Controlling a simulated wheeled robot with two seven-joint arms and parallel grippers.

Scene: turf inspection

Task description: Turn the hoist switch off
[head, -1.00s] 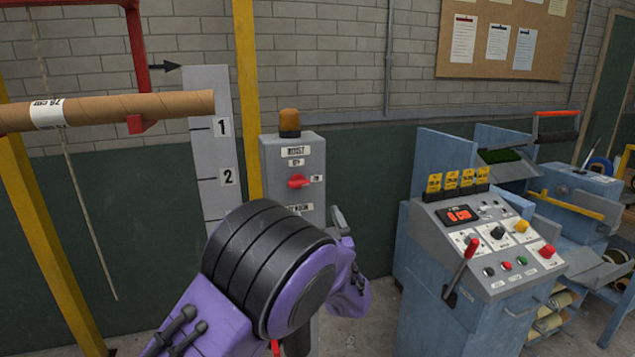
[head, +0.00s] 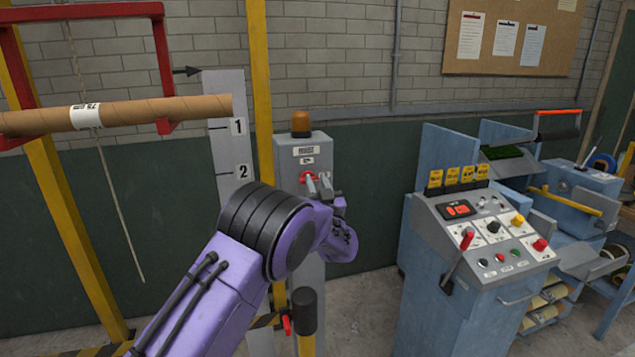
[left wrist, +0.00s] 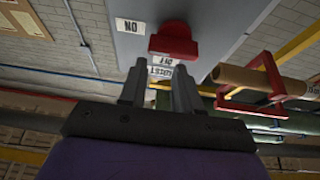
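The hoist box (head: 302,150) is a grey upright cabinet with an amber lamp on top. Its red switch (head: 306,177) is partly hidden behind the fingers of my left gripper (head: 319,184). In the left wrist view the red switch (left wrist: 174,42) is just beyond the fingertips. Its bar lies across the picture, toward the ON label (left wrist: 130,25); the OFF label (left wrist: 163,73) shows between the fingers. My left gripper (left wrist: 158,67) is open, with a clear gap and nothing held. Contact with the switch cannot be told. My right gripper is not in view.
A blue control console (head: 490,240) with a red lever stands to the right. A cardboard tube (head: 150,112) hangs in a red frame at left, beside a numbered scale board (head: 228,120). A black-topped post (head: 305,312) stands low in front of the cabinet.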

